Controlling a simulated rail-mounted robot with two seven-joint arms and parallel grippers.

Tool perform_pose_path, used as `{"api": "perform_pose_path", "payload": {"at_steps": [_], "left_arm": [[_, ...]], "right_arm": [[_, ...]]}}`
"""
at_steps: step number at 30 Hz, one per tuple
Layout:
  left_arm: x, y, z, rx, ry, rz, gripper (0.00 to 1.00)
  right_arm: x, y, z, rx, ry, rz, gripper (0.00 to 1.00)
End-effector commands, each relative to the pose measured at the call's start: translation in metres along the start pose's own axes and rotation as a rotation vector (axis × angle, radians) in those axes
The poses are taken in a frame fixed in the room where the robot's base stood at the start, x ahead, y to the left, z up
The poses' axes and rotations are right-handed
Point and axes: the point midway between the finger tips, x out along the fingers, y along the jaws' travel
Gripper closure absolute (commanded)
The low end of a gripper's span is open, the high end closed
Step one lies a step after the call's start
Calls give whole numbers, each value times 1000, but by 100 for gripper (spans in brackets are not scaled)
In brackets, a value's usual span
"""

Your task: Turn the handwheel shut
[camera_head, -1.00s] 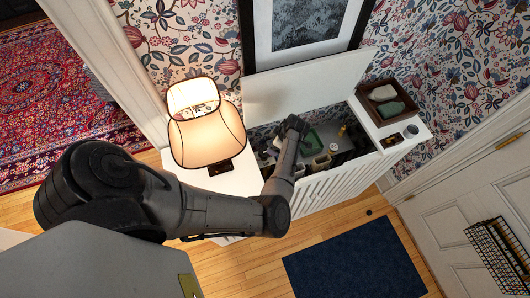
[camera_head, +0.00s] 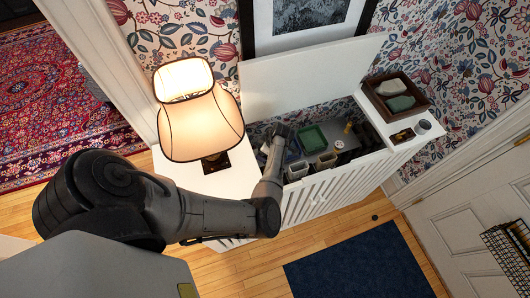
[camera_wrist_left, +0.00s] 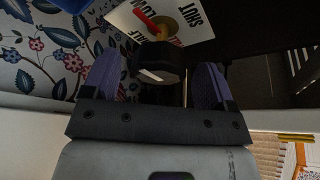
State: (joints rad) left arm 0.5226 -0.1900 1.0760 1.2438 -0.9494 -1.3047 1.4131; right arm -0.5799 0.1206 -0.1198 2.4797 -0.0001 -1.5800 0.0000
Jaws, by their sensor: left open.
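My left gripper (camera_head: 281,131) reaches down into the open white cabinet, at the left part of its inside. In the left wrist view the gripper (camera_wrist_left: 158,62) is open, with one blue-purple finger on each side of a dark knob-like part (camera_wrist_left: 160,64). This part looks like the handwheel, but its full outline is hard to make out. I see gaps between it and both fingers. Behind it are a brass piece with a red pointer (camera_wrist_left: 147,22) and a white label (camera_wrist_left: 190,28) reading "SHUT". The handwheel cannot be made out in the head view. My right gripper is not in view.
The cabinet lid (camera_head: 305,75) stands raised. Inside are a green tray (camera_head: 312,139) and small bins (camera_head: 326,160). A blue mat (camera_head: 360,265) lies in front.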

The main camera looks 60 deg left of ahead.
Motion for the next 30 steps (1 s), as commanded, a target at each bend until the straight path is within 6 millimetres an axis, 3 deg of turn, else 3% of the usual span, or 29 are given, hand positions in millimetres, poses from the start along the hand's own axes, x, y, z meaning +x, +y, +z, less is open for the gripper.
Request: {"api": "perform_pose_path", "payload": {"at_steps": [10, 25, 30], "left_arm": [[4, 0, 0, 0, 0, 0, 22], [4, 0, 0, 0, 0, -1, 69], [3, 0, 0, 13, 0, 4, 69]], "right_arm": [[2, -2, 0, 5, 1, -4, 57], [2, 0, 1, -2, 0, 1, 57], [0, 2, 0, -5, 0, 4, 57]]}}
